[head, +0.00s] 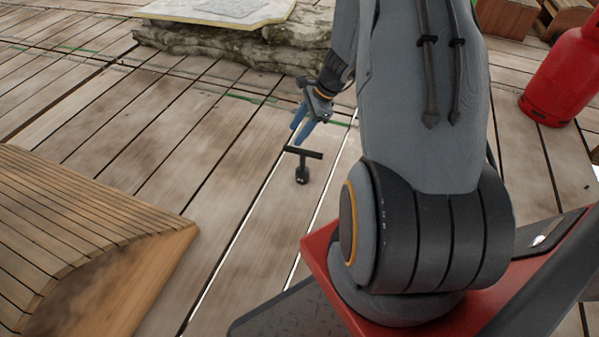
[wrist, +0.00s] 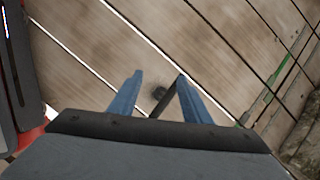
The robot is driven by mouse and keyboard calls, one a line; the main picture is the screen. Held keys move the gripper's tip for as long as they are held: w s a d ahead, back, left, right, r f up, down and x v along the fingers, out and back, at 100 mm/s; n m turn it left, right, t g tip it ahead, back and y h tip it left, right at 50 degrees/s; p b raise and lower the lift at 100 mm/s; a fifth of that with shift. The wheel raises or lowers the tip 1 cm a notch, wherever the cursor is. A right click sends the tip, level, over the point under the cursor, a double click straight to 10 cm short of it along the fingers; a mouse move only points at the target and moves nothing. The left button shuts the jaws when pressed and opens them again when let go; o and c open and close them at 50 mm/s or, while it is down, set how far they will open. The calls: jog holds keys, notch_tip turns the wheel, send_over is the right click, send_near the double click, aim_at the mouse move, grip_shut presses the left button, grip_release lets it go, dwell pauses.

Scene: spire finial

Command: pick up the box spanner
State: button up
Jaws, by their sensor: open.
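The box spanner (head: 302,163) is a black T-shaped tool standing upright on the wooden deck, its crossbar on top and its thicker socket end down. My gripper (head: 303,130) is open, with its blue fingers pointing down just behind and above the crossbar in the head view. In the wrist view my gripper (wrist: 159,78) shows two spread blue fingers. The spanner's dark bar (wrist: 166,104) slants between them there, close to the right finger, with the round lower end beyond. I cannot tell whether that finger touches the bar.
A slatted wooden piece (head: 75,225) lies at the left front. A stone slab (head: 225,45) lies at the back, and a red gas cylinder (head: 565,80) stands at the right. The deck around the spanner is clear, with bright gaps between planks.

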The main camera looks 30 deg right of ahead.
aim_at(305, 151)
jog(key=w+d+f+m+b, duration=0.1)
jog(key=d+f+b, duration=0.1)
jog(key=f, duration=0.2)
jog(key=w+d+f+m+t+b, duration=0.1)
jog(key=d+f+m+b, duration=0.1)
jog(key=f, duration=0.3)
jog(key=w+d+f+m+b, duration=0.1)
jog(key=f+b, duration=0.1)
jog(key=f, duration=0.3)
jog(key=shift+w+d+m, duration=0.15)
jog(key=shift+d+m, duration=0.15)
jog(key=shift+d, duration=0.1)
jog(key=shift+b+x, duration=0.85)
jog(key=shift+x, duration=0.35)
jog(key=b+x, duration=0.4)
jog(key=x, duration=0.1)
jog(key=shift+s+a, duration=0.2)
jog(key=shift+a, duration=0.05)
grip_shut()
